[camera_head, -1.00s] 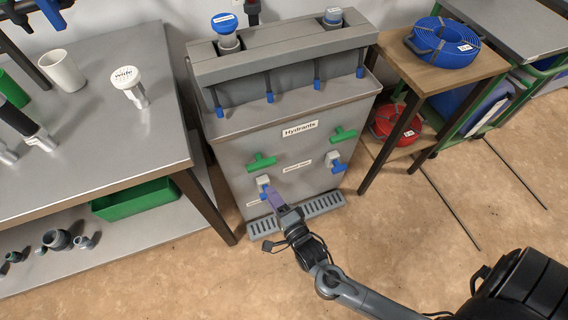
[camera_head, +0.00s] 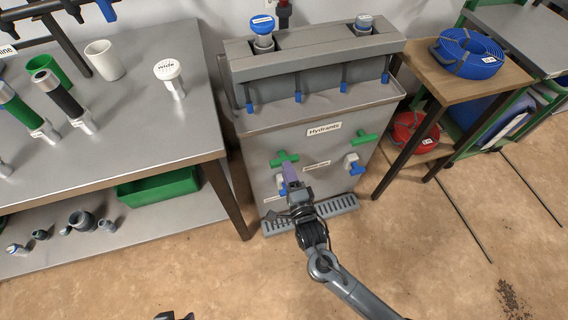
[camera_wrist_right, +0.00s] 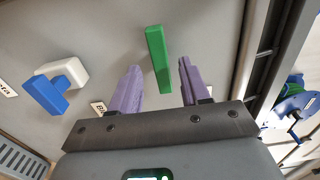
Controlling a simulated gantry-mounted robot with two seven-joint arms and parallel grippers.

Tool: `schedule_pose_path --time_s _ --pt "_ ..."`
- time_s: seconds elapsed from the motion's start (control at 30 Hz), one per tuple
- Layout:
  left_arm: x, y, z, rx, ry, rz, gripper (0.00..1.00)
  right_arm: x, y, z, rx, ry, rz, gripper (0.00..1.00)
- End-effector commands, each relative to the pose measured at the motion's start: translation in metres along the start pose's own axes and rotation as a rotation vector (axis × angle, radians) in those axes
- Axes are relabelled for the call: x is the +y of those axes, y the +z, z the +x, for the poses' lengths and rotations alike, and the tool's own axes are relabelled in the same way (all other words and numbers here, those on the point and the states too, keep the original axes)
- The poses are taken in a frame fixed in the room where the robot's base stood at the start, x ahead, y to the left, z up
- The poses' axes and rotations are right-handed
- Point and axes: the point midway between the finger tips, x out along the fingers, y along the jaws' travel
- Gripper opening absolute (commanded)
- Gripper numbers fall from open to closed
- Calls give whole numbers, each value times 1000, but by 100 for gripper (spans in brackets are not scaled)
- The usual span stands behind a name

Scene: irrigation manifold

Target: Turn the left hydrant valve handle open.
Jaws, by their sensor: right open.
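The left hydrant valve handle, a green T-shaped bar (camera_head: 283,159), is on the grey cabinet's front, below and left of the "Hydrants" label. It lies roughly level, slightly tilted. My right gripper (camera_head: 291,178) is in front of the cabinet, its purple fingers just below the handle in the head view. In the right wrist view, the green handle (camera_wrist_right: 156,50) appears between the two open fingers, with a gap on each side. Whether it is deep between them cannot be told.
A right green handle (camera_head: 364,137) is on the same cabinet (camera_head: 310,150). A white-and-blue valve (camera_head: 353,163) sits below it; another blue valve (camera_wrist_right: 48,93) shows in the right wrist view. A floor grate (camera_head: 335,206) lies at the cabinet's foot. A metal table (camera_head: 140,130) stands to the left.

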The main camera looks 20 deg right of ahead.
Motion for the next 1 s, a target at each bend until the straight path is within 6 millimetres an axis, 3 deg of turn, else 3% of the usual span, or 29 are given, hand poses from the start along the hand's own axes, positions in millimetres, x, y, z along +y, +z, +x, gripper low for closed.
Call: schedule_pose_path --time_s 0.1,0.3,0.73,1.0 --pt "-1 4 12 -1 -5 5 43 2 0 19 0 -3 -2 46" --pt "-2 6 19 0 -8 9 43 2 0 39 0 -1 -2 46" --pt "-1 6 21 0 -6 7 43 0 0 46 0 1 -1 46" --pt "1 6 20 2 1 -2 43 0 0 45 0 1 -1 6"
